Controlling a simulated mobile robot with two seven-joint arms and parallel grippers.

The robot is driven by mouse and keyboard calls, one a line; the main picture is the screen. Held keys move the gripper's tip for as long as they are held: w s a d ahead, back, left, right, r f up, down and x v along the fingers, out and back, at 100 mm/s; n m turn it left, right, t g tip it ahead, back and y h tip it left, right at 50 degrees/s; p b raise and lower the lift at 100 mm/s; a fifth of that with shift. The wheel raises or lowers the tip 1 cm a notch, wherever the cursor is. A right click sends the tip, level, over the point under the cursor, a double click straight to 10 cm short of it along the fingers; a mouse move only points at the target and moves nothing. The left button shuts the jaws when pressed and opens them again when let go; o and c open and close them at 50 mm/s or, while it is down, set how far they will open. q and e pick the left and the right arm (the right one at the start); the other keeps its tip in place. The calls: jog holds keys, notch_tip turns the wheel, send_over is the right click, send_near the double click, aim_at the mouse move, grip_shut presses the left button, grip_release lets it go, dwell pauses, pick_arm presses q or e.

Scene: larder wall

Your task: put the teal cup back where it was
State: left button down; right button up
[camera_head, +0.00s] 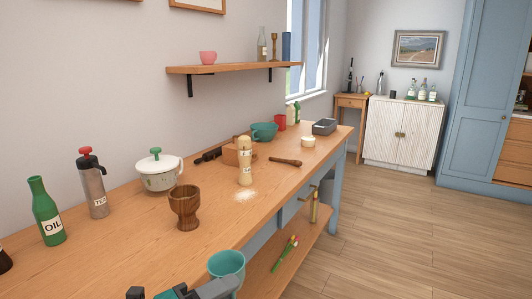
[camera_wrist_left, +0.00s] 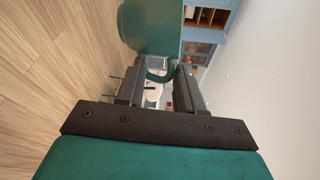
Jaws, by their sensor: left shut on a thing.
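The teal cup (camera_head: 227,264) is at the bottom of the head view, in front of the counter's near edge and above its surface level as far as I can tell. My left gripper (camera_head: 207,289) is shut on it. In the left wrist view the cup (camera_wrist_left: 150,27) fills the top middle, and its handle (camera_wrist_left: 157,73) is between the two dark fingers of my left gripper (camera_wrist_left: 157,80). A second teal vessel (camera_head: 263,132), wide and bowl-like, stands farther back on the counter. My right gripper is not in view.
The wooden counter (camera_head: 135,245) holds a wooden goblet (camera_head: 185,205), a green oil bottle (camera_head: 47,212), a tea flask (camera_head: 93,185), a white lidded pot (camera_head: 158,170) and a labelled shaker (camera_head: 245,165) beside spilled white powder. The counter's near part is bare. A wall shelf (camera_head: 232,68) holds a pink cup.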

pick_arm(q)
jog(key=s+a+f+n+t+y, duration=0.1)
jog(key=a+n+t+y, duration=0.4)
jog(key=a+n+y, duration=0.4)
jog(key=a+y, duration=0.3)
jog(key=shift+s+t+y, duration=0.3)
jog(key=shift+s, duration=0.1)
jog(key=shift+d, duration=0.1)
